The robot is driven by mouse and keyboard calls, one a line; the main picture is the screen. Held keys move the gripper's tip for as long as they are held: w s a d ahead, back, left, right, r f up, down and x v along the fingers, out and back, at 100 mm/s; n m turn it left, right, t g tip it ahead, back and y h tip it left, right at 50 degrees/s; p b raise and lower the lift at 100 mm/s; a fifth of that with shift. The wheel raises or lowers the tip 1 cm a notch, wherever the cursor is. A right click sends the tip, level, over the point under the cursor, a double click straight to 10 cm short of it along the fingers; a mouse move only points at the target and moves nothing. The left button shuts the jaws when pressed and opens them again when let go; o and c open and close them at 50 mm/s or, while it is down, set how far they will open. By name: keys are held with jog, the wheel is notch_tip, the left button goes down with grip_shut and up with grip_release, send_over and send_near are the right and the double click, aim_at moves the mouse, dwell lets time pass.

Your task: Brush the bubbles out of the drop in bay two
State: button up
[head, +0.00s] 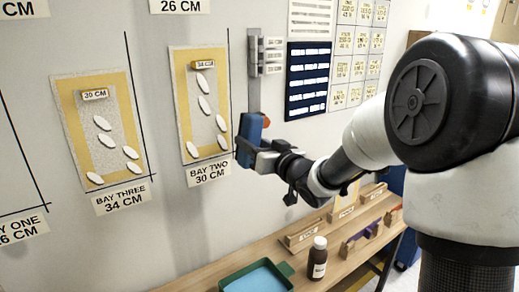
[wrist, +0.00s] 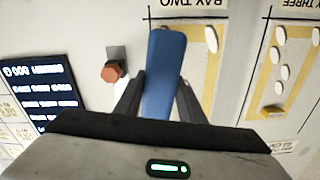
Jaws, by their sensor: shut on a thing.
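The drop in bay two (head: 183,112) is a speckled grey sheet with a gold border on the wall. Several white oval bubbles (head: 204,103) show on it, from near the top to the bottom edge. Its sign (head: 208,173) reads BAY TWO 30 CM. My gripper (head: 252,152) is at the wall just right of the drop's lower right corner. It is shut on a blue block-like tool (head: 249,130), seemingly the brush. In the wrist view the blue tool (wrist: 164,70) stands between the fingers; its working edge cannot be made out.
An orange-red knob (wrist: 112,72) sits on a wall bracket beside the tool. Bay three's drop (head: 75,125) hangs to the left, also with bubbles. Below are a bench (head: 195,283), a green tray (head: 228,280) and a brown bottle (head: 317,262). A dark chart (head: 308,80) is to the right.

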jog(key=x, duration=0.6)
jog(key=shift+w, duration=0.2)
dwell(0.4)
jog(key=shift+x, duration=1.35)
dwell(2.5)
jog(key=shift+a, duration=0.1)
jog(key=shift+s+a, duration=0.55)
jog(key=shift+a, duration=0.15)
jog(key=shift+s+a, duration=0.5)
jog(key=shift+a, duration=0.25)
jog(key=shift+s+a, duration=0.5)
jog(key=shift+a, duration=0.1)
jog(key=shift+a, duration=0.1)
jog(key=shift+s+a, duration=0.8)
jog(key=shift+a, duration=0.45)
jog(key=shift+s+a, duration=0.85)
jog(key=shift+a, duration=0.35)
jog(key=shift+s+a, duration=0.8)
jog(key=shift+a, duration=0.45)
